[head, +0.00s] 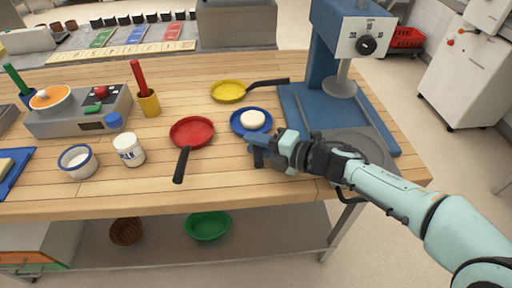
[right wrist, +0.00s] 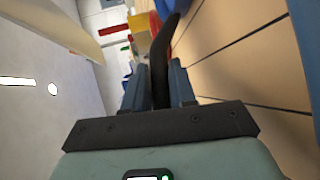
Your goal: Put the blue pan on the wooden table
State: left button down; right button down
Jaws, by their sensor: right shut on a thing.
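The blue pan (head: 236,125) is at the front right part of the wooden table (head: 215,175), left of the blue machine, with a round white piece (head: 253,118) in it. My right gripper (head: 254,145) comes in from the right, at the pan's near side. In the right wrist view its two fingers (right wrist: 158,85) are shut on the pan's dark handle (right wrist: 161,60). The gripper hides most of the handle in the head view. I cannot tell whether the pan touches the tabletop. My left gripper is not in view.
A red pan (head: 192,131) lies left of the blue pan, and a yellow pan (head: 228,91) behind it. The blue machine (head: 330,60) stands at the right. A white jar (head: 129,149) and a scale (head: 80,112) are further left. The front table strip is clear.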

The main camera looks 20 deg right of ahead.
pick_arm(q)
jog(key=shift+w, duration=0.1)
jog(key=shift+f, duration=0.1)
pick_arm(e)
jog(key=shift+f, duration=0.2)
jog(key=c, duration=0.9)
grip_release()
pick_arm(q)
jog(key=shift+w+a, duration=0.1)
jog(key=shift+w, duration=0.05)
pick_arm(e)
jog(key=shift+r, duration=0.15)
jog(key=shift+s+d+r, duration=0.15)
jog(key=p+v, duration=0.3)
jog(key=v, duration=0.7)
jog(key=shift+s+d, duration=0.15)
jog(key=shift+s, duration=0.2)
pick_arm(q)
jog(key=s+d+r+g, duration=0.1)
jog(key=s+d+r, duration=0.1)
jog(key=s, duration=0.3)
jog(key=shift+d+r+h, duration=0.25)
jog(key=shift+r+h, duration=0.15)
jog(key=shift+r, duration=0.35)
pick_arm(e)
jog(key=shift+s+d+r, duration=0.1)
jog(key=shift+s+d, duration=0.15)
jog(key=shift+s, duration=0.05)
